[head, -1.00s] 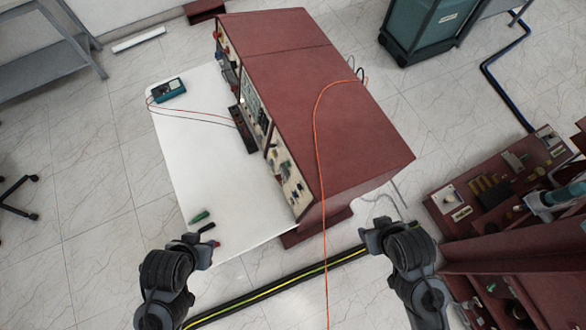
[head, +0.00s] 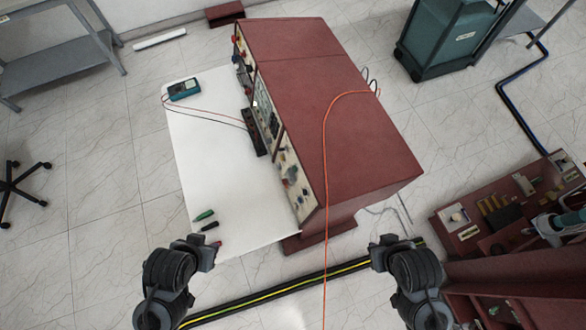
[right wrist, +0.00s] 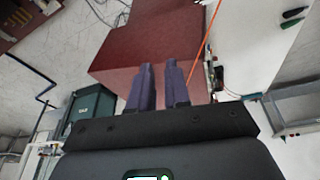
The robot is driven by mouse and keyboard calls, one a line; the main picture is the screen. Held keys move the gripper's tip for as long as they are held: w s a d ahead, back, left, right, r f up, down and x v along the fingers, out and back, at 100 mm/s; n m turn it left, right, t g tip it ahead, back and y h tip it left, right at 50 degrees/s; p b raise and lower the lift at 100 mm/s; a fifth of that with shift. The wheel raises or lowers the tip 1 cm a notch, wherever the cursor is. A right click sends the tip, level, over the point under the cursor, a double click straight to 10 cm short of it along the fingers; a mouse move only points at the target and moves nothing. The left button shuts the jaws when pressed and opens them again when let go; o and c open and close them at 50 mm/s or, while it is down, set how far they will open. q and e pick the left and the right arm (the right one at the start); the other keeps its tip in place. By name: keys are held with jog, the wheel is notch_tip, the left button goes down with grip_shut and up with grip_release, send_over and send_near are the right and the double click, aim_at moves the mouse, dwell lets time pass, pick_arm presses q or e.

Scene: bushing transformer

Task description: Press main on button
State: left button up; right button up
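The red cabinet (head: 350,130) stands at the middle of the head view, its control panel (head: 285,165) facing left over a white tabletop. The panel carries small knobs and buttons seen at a steep angle; I cannot tell which is the main on button. My left gripper (head: 212,251) is near the tabletop's front edge, apart from the panel; its opening is unclear. My right gripper (head: 384,246) is in front of the cabinet's near right end, touching nothing visible. In the right wrist view its fingers (right wrist: 159,66) stand a little apart and empty, pointing toward the cabinet (right wrist: 125,45).
A teal meter (head: 184,89) with leads and a green-handled tool (head: 204,215) lie on the white tabletop (head: 215,150). An orange cable (head: 327,180) hangs over the cabinet. A black-and-yellow floor strip (head: 280,288) runs in front. A red bench (head: 470,215) stands at right.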

grip_shut()
jog(key=shift+d, duration=0.15)
dwell(1.1)
jog(key=shift+w, duration=0.15)
